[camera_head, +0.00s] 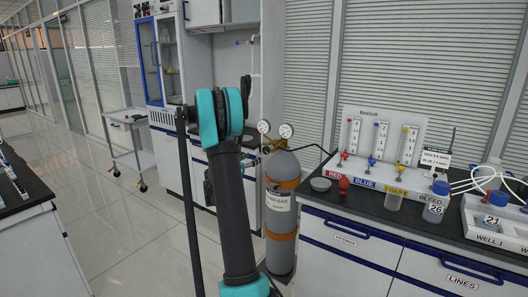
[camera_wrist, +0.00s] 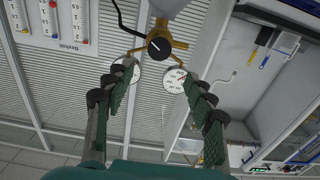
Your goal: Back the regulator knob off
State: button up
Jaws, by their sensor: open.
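The regulator knob (camera_wrist: 158,45) is round and black with a pale mark, on a brass regulator in the wrist view. Two white round gauges, one on the left (camera_wrist: 130,71) and one on the right (camera_wrist: 173,81), flank it. My gripper (camera_wrist: 159,74) is open, its green-padded fingers apart, with nothing between the pads. The knob appears beyond the fingertips, between them in the picture; no contact shows. The knob and my gripper cannot be made out clearly there.
Cabinets (camera_head: 175,160) stand behind my arm. A trolley (camera_head: 128,135) stands left. The floor (camera_head: 120,225) at left is clear.

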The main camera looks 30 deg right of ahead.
aim_at(265, 150)
jog(key=x, duration=1.2)
jog(key=shift+d, duration=0.15)
jog(key=shift+c, duration=0.4)
jog(key=c, duration=1.1)
